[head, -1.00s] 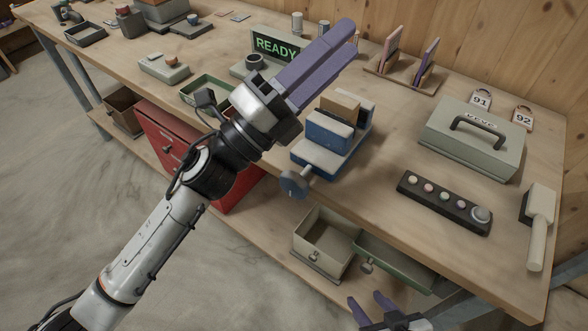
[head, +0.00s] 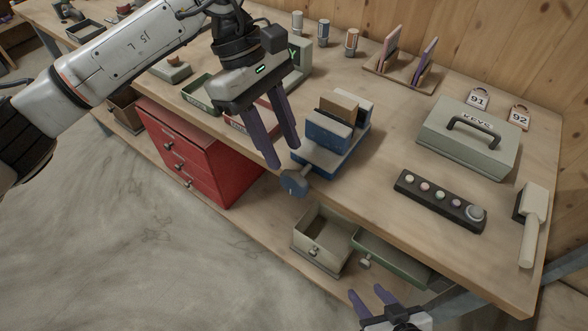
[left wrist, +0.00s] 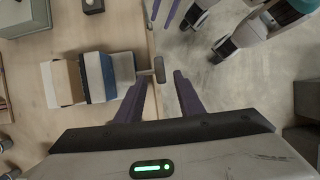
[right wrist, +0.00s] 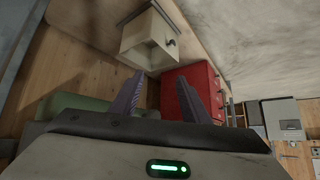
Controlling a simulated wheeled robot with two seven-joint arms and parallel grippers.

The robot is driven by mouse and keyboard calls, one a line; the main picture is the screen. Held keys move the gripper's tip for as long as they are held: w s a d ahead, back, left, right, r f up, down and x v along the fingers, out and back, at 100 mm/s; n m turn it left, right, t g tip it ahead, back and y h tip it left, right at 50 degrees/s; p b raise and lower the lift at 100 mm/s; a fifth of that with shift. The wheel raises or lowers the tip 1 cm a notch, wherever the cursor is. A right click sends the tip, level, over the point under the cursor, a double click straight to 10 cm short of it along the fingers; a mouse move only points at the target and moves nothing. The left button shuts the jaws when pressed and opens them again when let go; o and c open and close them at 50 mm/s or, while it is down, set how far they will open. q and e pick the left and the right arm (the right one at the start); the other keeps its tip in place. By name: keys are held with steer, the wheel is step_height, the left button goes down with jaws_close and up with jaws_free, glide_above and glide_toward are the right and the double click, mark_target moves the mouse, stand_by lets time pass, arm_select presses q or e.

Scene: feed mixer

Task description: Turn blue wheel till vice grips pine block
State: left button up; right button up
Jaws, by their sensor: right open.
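The blue wheel (head: 293,183) is on the front of the blue and cream vice (head: 326,136), at the bench edge. In the left wrist view the wheel (left wrist: 159,70) shows edge-on. The pine block (head: 338,107) stands upright between the vice jaws; I cannot tell whether both jaws touch it. My left gripper (head: 284,157) is open and empty, pointing down above and slightly left of the wheel. In the left wrist view the wheel lies between the fingertips' lines, apparently just beyond them. My right gripper (head: 368,291) is open and empty, low in front of the bench.
A red drawer cabinet (head: 200,155) stands below the bench, left of the wheel. An open cream drawer (head: 322,240) and green drawer (head: 390,258) are below right. A button strip (head: 440,200), grey key box (head: 468,138) and mallet (head: 530,225) lie right of the vice.

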mark_target(294, 174)
arm_select(q)
steer(key=p+x, duration=0.1)
steer(key=x, duration=0.6)
steer(key=shift+d+f, duration=0.15)
jaws_close()
